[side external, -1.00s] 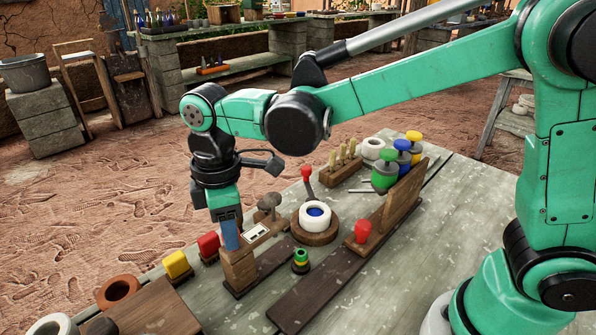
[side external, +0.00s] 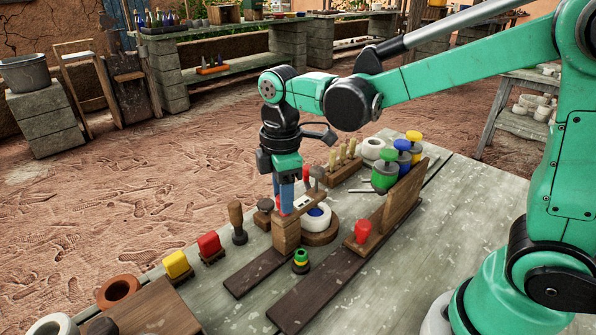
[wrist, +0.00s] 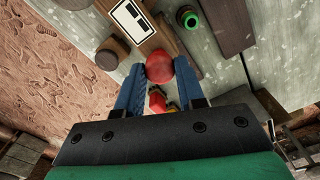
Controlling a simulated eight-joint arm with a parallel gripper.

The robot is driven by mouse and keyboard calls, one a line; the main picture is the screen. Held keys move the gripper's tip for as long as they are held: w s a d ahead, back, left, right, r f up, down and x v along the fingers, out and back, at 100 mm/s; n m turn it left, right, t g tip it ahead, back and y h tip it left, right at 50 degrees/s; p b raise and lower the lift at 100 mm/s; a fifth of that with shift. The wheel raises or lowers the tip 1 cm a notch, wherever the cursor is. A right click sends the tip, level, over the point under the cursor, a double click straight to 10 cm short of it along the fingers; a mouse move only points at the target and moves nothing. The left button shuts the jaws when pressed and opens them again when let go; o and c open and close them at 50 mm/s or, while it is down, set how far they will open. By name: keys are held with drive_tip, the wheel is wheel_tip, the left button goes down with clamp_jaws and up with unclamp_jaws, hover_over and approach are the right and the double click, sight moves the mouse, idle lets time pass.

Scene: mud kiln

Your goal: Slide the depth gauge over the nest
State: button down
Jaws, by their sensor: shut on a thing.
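The depth gauge appears to be the wooden block (side external: 286,237) on a dark rail (side external: 250,273), with an arm bearing a white scale plate (side external: 301,203) and a grey-topped plunger. The plate also shows in the wrist view (wrist: 128,22). My gripper (side external: 286,207) is shut on the red knob (wrist: 160,67) on top of the block. The nest appears to be the white ring with a blue centre (side external: 317,212) on a round wooden base (side external: 320,237). The block is left of it; the gauge arm overlaps the ring's far-left edge in the picture. I cannot tell their exact alignment.
A green-and-yellow ringed piece (side external: 301,259) stands between the gauge rail and a longer dark board (side external: 318,288). A wooden-handled tool (side external: 237,220) and red and yellow blocks (side external: 177,264) line the far-left edge.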

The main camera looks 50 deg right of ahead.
drive_tip(key=shift+d, duration=0.35)
drive_tip(key=c, duration=0.5)
unclamp_jaws()
drive_tip(key=shift+c, duration=0.2)
drive_tip(key=shift+a, duration=0.1)
drive_tip(key=shift+r, duration=2.8)
drive_tip(key=shift+s+d+m+t, duration=0.3)
drive_tip(key=shift+s+m, duration=0.05)
drive_tip(key=shift+m, duration=0.25)
drive_tip(key=s+d+f+m+t, duration=0.2)
drive_tip(key=s+m+t, duration=0.3)
drive_tip(key=m, duration=0.6)
drive_tip(key=shift+d+f+m+t, duration=0.3)
drive_tip(key=shift+d+f+t, duration=0.1)
drive_tip(key=shift+d+t, duration=0.45)
